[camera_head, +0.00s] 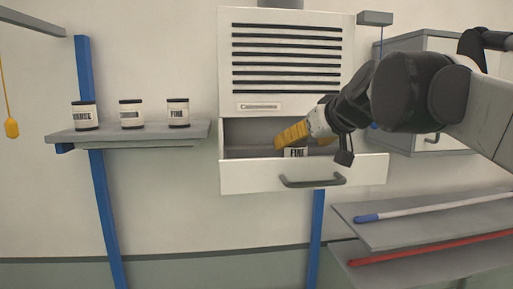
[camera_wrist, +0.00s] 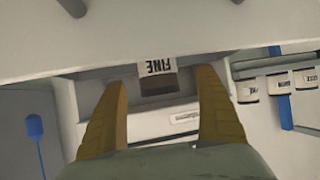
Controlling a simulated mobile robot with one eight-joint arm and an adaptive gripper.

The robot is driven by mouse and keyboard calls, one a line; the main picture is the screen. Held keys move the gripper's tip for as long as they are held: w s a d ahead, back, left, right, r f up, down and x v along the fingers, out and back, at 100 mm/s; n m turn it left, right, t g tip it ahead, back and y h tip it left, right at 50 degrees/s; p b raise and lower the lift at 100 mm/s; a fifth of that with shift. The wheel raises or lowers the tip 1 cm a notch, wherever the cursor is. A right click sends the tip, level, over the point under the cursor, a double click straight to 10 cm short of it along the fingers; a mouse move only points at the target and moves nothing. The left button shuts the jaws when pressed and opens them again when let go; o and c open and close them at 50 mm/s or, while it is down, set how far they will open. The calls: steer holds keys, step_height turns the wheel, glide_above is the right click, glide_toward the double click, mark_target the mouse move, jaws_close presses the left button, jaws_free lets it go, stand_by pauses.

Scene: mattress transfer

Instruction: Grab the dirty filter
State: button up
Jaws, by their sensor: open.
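The filter (camera_head: 297,152), a small container with a white label reading "FINE", stands in the open drawer (camera_head: 304,174) of the white wall unit. The drawer front hides its lower part. In the wrist view, the same filter (camera_wrist: 156,68) shows upside down, centred across the gap between my fingers near their tips. My gripper (camera_head: 291,134) reaches into the drawer from the right, with its yellow fingers just above the filter in the head view. In the wrist view my gripper (camera_wrist: 163,82) is open, one finger at each side. I see no clear contact with the filter.
A left wall shelf (camera_head: 140,136) holds three labelled filters (camera_head: 84,115). The slatted panel (camera_head: 285,58) is above the drawer, and the drawer handle (camera_head: 312,182) juts forward. A grey cabinet (camera_head: 432,95) is at right. Lower right shelves (camera_head: 425,225) hold a blue-ended and a red rod.

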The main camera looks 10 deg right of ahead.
mark_target(294, 146)
steer(key=x, duration=0.2)
steer(key=p+x, duration=0.1)
steer(key=x, duration=0.2)
steer(key=shift+w+d, duration=0.2)
steer(key=shift+w, duration=0.1)
steer(key=shift+s, duration=0.3)
steer(key=shift+s+r, duration=0.1)
steer(key=c, duration=1.3)
